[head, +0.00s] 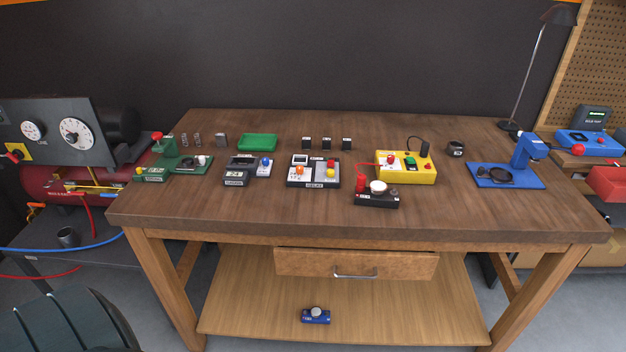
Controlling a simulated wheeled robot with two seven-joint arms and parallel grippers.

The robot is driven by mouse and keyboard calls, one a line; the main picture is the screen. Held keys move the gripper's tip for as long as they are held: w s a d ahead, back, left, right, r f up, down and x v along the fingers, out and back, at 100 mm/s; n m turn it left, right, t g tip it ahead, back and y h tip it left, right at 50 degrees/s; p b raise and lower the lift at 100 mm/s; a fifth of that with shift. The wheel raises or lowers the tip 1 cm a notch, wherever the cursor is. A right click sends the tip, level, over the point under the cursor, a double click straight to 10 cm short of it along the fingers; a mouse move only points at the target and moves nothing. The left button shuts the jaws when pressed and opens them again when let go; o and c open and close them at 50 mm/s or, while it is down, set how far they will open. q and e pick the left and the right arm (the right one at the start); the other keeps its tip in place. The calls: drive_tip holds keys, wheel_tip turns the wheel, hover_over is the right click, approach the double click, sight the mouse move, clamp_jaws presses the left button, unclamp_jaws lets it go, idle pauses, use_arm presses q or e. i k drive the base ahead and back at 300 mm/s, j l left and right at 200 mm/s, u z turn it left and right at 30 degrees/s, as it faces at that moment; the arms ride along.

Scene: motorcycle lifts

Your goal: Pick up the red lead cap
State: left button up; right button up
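A thin red lead (366,164) runs between the yellow box (420,178) and the black device (376,201) in front of it, on the wooden workbench. A small red piece (390,159) sits at the lead's end on the yellow box; it looks like the red lead cap, but it is too small to be sure. Another small red part (361,195) is at the left of the black device, by a white knob (378,187). Neither of my grippers is in view.
The workbench (270,215) is bare along its front. A green-based device (172,170), a black-and-grey control box (313,172) and a blue stand (505,178) stand on it. A drawer (355,265) is shut below. A lamp (535,60) rises at the back right.

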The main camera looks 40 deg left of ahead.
sight(361, 181)
drive_tip(key=u, duration=0.8)
drive_tip(key=z, duration=2)
drive_tip(key=k+j, duration=0.35)
drive_tip(key=j, duration=0.15)
drive_tip(key=k+j, duration=0.3)
drive_tip(key=j, duration=0.15)
drive_tip(key=k+j, duration=0.35)
drive_tip(key=j, duration=0.15)
